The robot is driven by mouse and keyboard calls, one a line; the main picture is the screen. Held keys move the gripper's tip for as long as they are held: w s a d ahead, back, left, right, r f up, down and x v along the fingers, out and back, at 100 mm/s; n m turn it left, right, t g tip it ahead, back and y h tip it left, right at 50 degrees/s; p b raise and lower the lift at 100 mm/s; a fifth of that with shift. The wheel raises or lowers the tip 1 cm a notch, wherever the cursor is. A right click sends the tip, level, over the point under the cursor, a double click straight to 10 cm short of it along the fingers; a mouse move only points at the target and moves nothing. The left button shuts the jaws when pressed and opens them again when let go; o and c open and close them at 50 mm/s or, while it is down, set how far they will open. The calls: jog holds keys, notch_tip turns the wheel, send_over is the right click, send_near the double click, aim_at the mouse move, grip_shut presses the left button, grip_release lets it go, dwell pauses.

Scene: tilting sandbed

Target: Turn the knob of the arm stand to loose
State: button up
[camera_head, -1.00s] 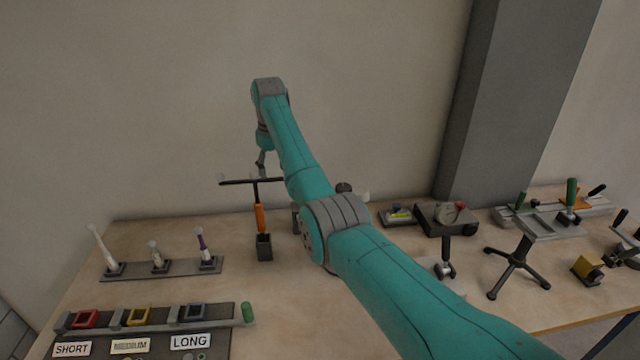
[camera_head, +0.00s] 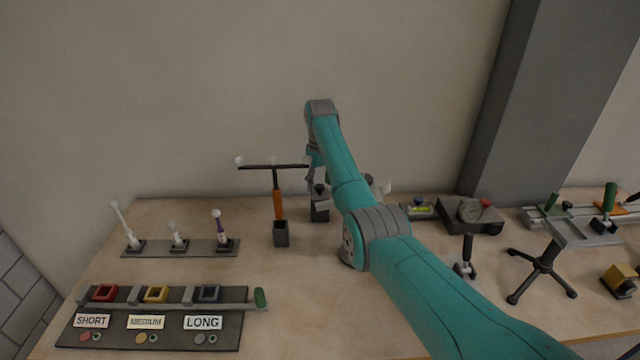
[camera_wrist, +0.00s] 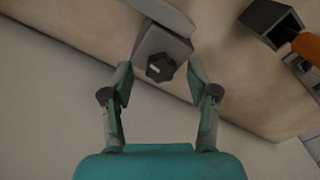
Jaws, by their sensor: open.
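The arm stand (camera_wrist: 180,42) is a grey block with a dark lobed knob (camera_wrist: 160,67) that carries a small pale mark, at the top middle of the wrist view. In the head view the stand (camera_head: 320,212) is on the table, partly hidden behind my arm. My gripper (camera_wrist: 161,72) is open and empty. Its fingertips are on the left and right of the knob, with a visible gap on each side; whether they reach its depth I cannot tell. In the head view my gripper (camera_head: 314,180) is just above the stand. I cannot read the knob's setting.
An orange-handled T-shaped tool (camera_head: 278,203) stands in a dark holder (camera_head: 281,235) close to the left of the stand. A rack (camera_head: 180,248) with several upright pieces is further left. A gauge box (camera_head: 467,213) is to the right. The wall is close behind.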

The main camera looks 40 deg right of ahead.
jog(key=shift+f, duration=0.25)
grip_shut()
